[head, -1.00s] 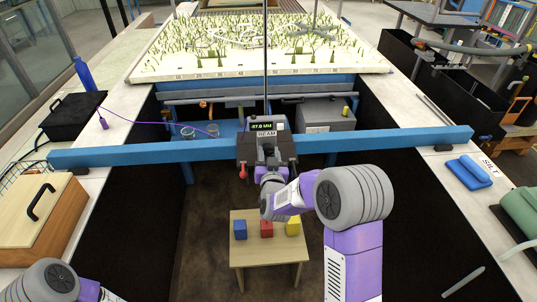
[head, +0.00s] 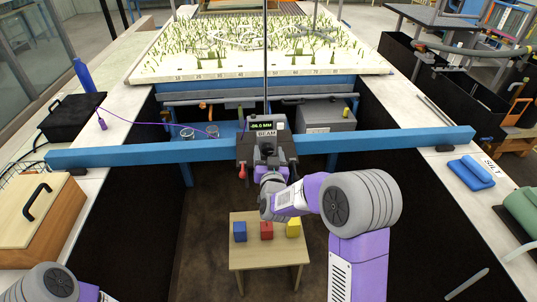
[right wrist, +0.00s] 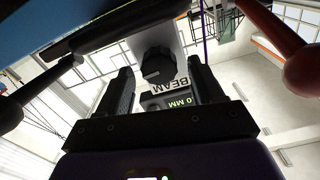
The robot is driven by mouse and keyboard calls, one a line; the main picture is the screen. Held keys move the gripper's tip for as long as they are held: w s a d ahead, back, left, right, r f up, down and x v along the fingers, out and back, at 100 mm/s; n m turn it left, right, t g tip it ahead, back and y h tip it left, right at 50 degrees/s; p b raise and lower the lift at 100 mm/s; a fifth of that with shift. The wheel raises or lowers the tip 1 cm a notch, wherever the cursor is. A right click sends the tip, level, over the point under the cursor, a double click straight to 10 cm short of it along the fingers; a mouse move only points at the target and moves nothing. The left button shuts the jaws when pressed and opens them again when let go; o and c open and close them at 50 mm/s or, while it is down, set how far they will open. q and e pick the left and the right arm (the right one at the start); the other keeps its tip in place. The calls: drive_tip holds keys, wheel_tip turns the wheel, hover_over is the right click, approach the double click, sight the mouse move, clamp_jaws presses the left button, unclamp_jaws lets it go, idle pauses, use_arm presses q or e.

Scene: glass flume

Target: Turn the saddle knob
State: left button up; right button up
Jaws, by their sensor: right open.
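The grey saddle (head: 284,150) sits on the blue beam (head: 380,142) in the middle of the head view. Its small display (head: 262,126) shows a negative millimetre reading, and a BEAM label sits below it. The black saddle knob (right wrist: 158,66) shows in the right wrist view, on a pale shaft. My right gripper (right wrist: 160,76) is open, with one dark finger on each side of the knob; I cannot tell if they touch it. In the head view the right wrist is against the saddle's front and hides the knob. My left gripper is out of view.
A small wooden table (head: 265,256) with blue, red and yellow cubes stands below. The white bed with green stems (head: 260,50) lies behind. The blue beam spans the dark-walled channel.

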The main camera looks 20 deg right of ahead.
drive_tip(key=v, duration=0.7)
drive_tip(key=shift+s, duration=0.3)
drive_tip(key=shift+a, duration=0.1)
idle(0.8)
